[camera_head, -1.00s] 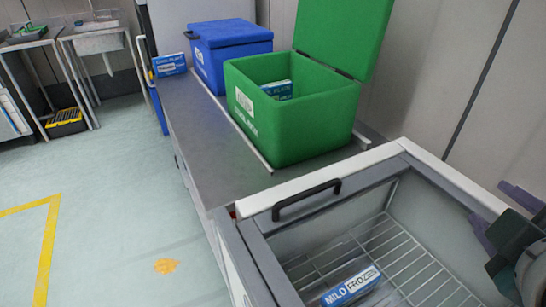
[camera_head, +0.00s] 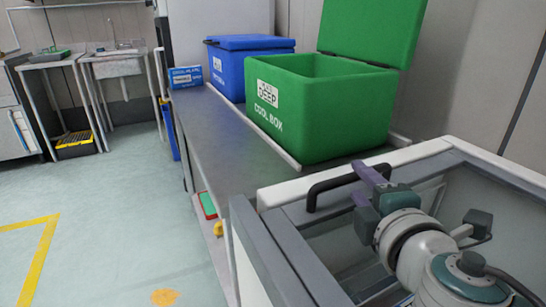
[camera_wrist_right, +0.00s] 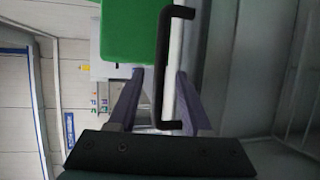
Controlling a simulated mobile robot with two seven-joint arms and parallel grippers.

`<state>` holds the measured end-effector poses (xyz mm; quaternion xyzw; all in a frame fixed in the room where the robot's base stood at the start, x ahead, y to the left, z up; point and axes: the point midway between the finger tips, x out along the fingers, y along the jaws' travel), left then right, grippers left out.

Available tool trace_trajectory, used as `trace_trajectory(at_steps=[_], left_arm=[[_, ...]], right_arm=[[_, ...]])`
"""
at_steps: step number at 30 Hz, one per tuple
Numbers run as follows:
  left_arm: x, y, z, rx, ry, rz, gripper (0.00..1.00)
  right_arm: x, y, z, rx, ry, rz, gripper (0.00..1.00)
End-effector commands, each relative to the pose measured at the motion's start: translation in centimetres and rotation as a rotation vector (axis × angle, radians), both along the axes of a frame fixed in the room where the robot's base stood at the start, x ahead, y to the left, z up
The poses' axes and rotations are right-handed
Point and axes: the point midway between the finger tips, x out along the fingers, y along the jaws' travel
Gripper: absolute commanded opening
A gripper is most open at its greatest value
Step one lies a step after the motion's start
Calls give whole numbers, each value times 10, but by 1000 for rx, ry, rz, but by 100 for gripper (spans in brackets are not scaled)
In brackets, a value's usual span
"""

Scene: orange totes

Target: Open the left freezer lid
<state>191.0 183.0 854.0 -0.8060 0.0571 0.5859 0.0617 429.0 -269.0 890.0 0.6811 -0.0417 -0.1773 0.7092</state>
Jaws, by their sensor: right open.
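The freezer (camera_head: 440,150) stands at the lower right of the head view, with a pale rim. Its grey lid frame (camera_head: 275,240) looks shut and carries a black bar handle (camera_head: 325,186) near the far edge. My arm hides much of the freezer's inside. My left gripper is out of view.
A green cool box (camera_head: 330,110) with its lid raised stands on the grey counter (camera_head: 215,140) beyond the freezer. A blue box (camera_head: 225,65) and a small blue carton (camera_head: 185,77) are behind it. Sinks stand far left.

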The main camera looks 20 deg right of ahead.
Motion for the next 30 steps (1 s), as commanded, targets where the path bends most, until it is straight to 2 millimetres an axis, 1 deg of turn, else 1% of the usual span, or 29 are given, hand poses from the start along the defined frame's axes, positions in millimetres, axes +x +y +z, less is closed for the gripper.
trace_trajectory(at_steps=[1,6,10,18,30], left_arm=[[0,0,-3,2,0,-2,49],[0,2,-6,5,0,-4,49],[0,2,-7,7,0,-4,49],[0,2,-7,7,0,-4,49],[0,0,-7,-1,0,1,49]], right_arm=[[9,-3,-2,-1,-2,-2,50],[28,-10,-6,0,-1,-1,50],[34,-12,-7,0,0,-1,50],[35,-12,-7,1,1,-1,48],[35,-12,-7,2,0,-1,4]])
